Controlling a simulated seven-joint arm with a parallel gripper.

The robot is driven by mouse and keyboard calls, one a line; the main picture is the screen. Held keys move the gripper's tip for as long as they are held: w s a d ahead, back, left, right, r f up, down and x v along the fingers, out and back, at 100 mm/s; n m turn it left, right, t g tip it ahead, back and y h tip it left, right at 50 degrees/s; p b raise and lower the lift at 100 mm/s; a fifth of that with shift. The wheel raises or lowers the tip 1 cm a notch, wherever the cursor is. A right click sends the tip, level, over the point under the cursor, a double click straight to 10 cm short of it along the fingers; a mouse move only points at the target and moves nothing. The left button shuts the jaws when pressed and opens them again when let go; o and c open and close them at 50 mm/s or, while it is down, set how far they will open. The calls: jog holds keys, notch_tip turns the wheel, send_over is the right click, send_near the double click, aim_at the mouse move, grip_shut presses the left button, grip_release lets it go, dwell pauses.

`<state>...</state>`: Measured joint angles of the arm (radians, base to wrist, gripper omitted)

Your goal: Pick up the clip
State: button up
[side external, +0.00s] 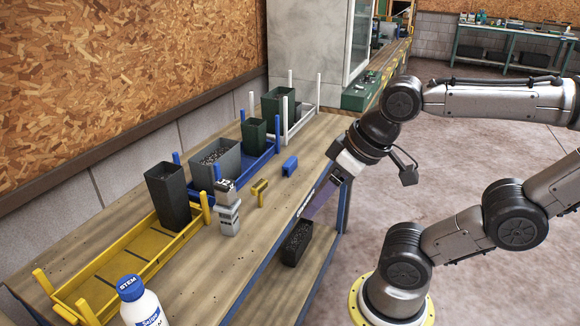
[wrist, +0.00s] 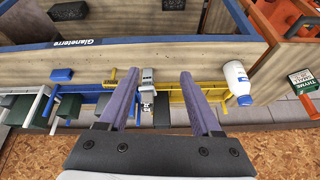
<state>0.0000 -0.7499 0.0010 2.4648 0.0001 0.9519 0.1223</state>
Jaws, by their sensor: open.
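No object is labelled as the clip, and I cannot tell for certain which one it is. A small yellow piece (side external: 260,188) and a small blue piece (side external: 290,165) lie on the wooden table (side external: 262,245). In the wrist view the blue piece (wrist: 62,75) is at left and the yellow piece (wrist: 112,83) is just left of my gripper (wrist: 160,76). My gripper, with purple fingers, is open and empty. In the side view my gripper (side external: 314,204) appears by the table's front edge, apart from both pieces.
A grey-white stacked object (side external: 228,208) stands beside the yellow rack (side external: 115,262), which holds a dark bin (side external: 168,196). Blue and white racks with grey and green bins line the back. A white bottle (side external: 142,303) is in front. The table's front strip is mostly clear.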

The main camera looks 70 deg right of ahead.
jog(key=w+d+r+m+g+h, duration=0.1)
jog(key=w+d+r+m, duration=0.25)
jog(key=w+r, duration=0.3)
jog(key=w+d+r+m, duration=0.3)
jog(key=w+r+m, duration=0.15)
jog(key=w, duration=0.35)
jog(key=m+g+y, duration=0.1)
jog(key=m+g, duration=0.3)
jog(key=m, duration=0.4)
send_over(290, 161)
notch_tip(290, 161, down, 16)
notch_tip(290, 161, down, 14)
jog(key=shift+r, duration=0.25)
grip_shut()
